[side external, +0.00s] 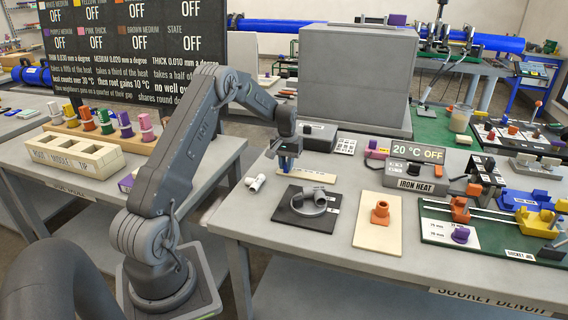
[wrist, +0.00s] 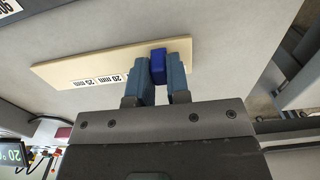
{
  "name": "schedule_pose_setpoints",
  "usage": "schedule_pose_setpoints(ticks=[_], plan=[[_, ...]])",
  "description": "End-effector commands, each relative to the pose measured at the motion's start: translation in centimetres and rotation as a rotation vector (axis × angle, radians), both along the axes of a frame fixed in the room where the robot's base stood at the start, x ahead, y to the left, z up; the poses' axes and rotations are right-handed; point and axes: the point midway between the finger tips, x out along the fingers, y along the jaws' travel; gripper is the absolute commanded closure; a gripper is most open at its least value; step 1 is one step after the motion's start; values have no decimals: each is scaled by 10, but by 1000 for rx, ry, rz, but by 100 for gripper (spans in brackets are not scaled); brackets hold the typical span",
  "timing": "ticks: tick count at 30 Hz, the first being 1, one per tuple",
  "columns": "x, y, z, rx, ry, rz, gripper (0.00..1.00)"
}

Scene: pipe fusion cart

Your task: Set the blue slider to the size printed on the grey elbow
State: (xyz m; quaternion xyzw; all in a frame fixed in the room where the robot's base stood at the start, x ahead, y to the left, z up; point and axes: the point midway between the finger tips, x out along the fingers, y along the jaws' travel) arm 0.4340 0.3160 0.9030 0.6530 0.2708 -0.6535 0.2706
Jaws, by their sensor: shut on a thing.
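My gripper (side external: 286,162) points down over the pale wooden board (side external: 313,177) near the back of the bench. In the wrist view its two fingers are shut on the blue slider (wrist: 158,66). The slider sits on the wooden board (wrist: 60,73), near the board's right end in that view. Size labels (wrist: 98,81) reading 20 mm and 25 mm lie along the board to the left of the slider. A light grey elbow (side external: 256,183) lies on the bench left of the board in the side view; its print is too small to read.
A black plate with a grey ring-shaped part (side external: 310,202) stands in front of the board. An orange fitting (side external: 380,212) stands on a pale plate to the right. The iron heat box (side external: 414,176) reads 20 °C OFF. A large grey box (side external: 356,75) stands behind.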

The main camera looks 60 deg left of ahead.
Motion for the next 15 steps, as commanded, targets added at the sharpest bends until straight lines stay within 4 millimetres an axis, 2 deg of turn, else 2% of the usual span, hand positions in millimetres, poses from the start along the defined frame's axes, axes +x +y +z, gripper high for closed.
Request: schedule_pose_setpoints(ticks=[9,15], plan=[[61,-60,0,0,-3,-6,100],[81,-80,1,1,-4,-1,100]])
